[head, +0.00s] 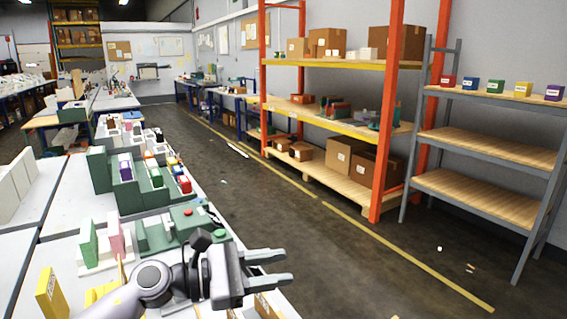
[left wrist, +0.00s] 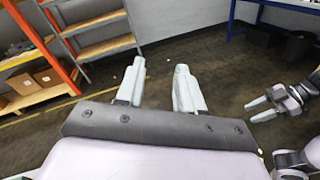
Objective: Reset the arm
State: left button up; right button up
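My left gripper (head: 287,267) reaches in from the bottom of the head view, beyond the near end of the workbench. Its two grey fingers point right and stand apart with nothing between them. The left wrist view shows the same open, empty fingers (left wrist: 160,63) over the floor. My right gripper (left wrist: 250,111) shows at the right of the left wrist view. Its fingers look parted and empty. It is not seen in the head view.
The workbench (head: 62,185) on the left carries a green machine (head: 188,218) and green holders (head: 122,185). An orange rack (head: 384,150) with boxes and a grey shelf (head: 490,185) with small coloured boxes stand right. The floor (head: 350,260) between is mostly clear.

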pick_arm(q)
jog(key=a+r+n+t+y, duration=0.1)
jog(key=a+n+t, duration=0.1)
jog(key=n+t, duration=0.6)
jog(key=a+r+n+t+y, duration=0.2)
jog(key=a+n+t, duration=0.15)
jog(key=n, duration=0.85)
jog(key=s+a+f+n+y, duration=0.3)
jog(key=a+f+n+y, duration=0.8)
jog(key=n, duration=0.7)
jog(key=s+a+f+n+g+y, duration=0.3)
jog(key=s+f+n+g, duration=0.3)
jog(key=s+f+n, duration=0.3)
jog(key=s+a+f+n+g, duration=0.1)
jog(key=s+f+n+g, duration=0.25)
jog(key=s, duration=0.55)
jog(key=s+a+f+n+g, duration=0.1)
jog(key=s+f+n+g, duration=0.2)
jog(key=s, duration=0.5)
jog(key=w+d+f+t+h+b, duration=0.2)
jog(key=w+f+t, duration=0.4)
jog(key=f, duration=0.6)
jog(key=shift+w+d+m+t+h+b, duration=0.4)
jog(key=shift+d+b, duration=0.25)
jog(key=shift+b, duration=0.35)
